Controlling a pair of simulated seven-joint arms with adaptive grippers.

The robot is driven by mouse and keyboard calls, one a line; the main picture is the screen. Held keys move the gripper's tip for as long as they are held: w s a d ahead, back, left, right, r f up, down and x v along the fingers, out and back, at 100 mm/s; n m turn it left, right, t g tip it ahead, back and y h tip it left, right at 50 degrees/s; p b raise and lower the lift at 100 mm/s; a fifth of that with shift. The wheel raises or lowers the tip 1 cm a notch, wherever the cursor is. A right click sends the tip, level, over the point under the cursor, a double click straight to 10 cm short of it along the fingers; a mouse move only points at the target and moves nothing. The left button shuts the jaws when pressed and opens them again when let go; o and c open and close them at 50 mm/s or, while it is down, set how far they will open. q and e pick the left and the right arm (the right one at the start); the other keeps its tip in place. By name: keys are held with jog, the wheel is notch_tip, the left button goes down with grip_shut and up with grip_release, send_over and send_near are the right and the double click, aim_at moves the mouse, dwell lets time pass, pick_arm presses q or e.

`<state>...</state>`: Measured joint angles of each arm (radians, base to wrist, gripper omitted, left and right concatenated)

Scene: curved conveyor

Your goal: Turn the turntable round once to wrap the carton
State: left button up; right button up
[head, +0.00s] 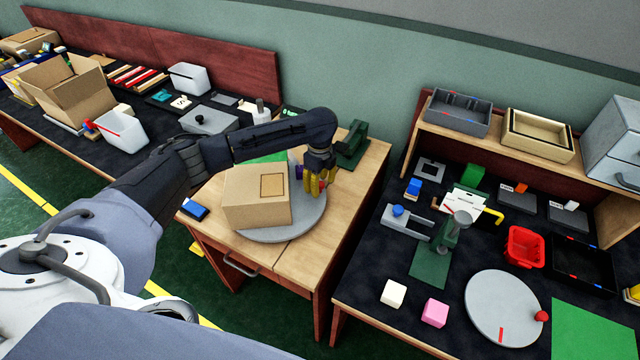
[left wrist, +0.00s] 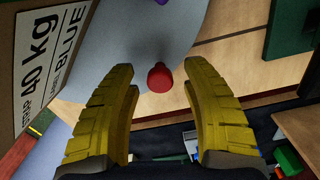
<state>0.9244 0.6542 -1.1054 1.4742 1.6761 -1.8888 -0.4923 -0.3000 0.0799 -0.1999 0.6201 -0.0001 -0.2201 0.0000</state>
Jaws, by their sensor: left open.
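A tan carton (head: 252,202) sits on a round grey turntable (head: 304,218) on the small wooden table. In the left wrist view the carton's side (left wrist: 42,55) carries a label reading "40 kg" and "BLUE", and the turntable (left wrist: 125,28) shows beyond the fingers. My left gripper (head: 316,186) is at the turntable's right edge, yellow fingers pointing down, beside the carton. It is open; in the left wrist view a red knob (left wrist: 160,77) at the turntable's edge appears between and ahead of the fingers, with gaps on both sides. My right gripper is not in view.
A dark green device (head: 353,145) stands at the table's back right. A blue item (head: 194,209) lies at its left edge. The right bench holds another grey disc (head: 500,305) with a red knob, and a red bin (head: 525,247). An open box (head: 68,92) stands far left.

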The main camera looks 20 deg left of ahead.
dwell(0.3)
pick_arm(q)
grip_shut()
dwell(0.4)
